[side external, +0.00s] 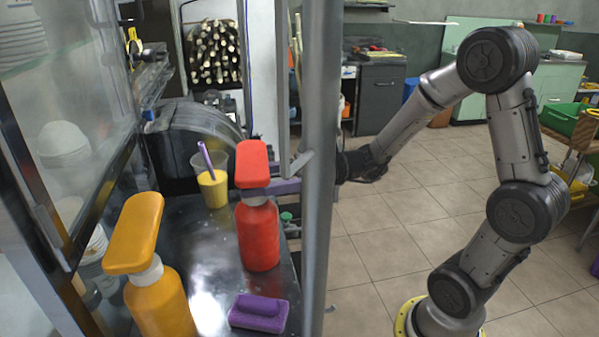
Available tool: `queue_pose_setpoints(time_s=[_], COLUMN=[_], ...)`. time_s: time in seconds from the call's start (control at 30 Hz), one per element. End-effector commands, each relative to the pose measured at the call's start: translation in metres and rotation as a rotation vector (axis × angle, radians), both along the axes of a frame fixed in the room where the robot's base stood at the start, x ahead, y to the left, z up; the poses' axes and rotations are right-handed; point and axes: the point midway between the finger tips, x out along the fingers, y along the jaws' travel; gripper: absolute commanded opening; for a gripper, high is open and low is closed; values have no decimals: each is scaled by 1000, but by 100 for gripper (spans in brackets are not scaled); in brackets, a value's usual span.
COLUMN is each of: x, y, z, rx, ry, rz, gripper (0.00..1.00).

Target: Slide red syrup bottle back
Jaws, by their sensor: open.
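The red syrup bottle (258,225) stands upright on the dark metal counter (205,285), its flat red pump top pointing up and back. My gripper (284,183) comes in from the right at the height of the bottle's neck, just behind and to the right of it. The grey post hides much of the gripper. It is open, and nothing shows held in it. I cannot tell whether it touches the bottle.
An orange pump bottle (160,300) stands at the front left, and a purple sponge (259,313) lies in front of the red bottle. A cup of yellow liquid (212,185) stands behind it to the left. The grey upright post (320,230) stands between counter and arm.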

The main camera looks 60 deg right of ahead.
Motion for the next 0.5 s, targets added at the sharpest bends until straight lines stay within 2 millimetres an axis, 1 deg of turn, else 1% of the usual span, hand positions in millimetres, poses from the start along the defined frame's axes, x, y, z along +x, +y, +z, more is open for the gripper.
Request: queue_pose_setpoints(time_s=[0.03, 0.1, 0.5], x=[-5, -13, -51], y=[-9, -17, -62], z=[0, 0, 0], rx=[1, 1, 1], ry=[-1, 2, 2], rz=[-7, -7, -5], gripper=[64, 64, 64])
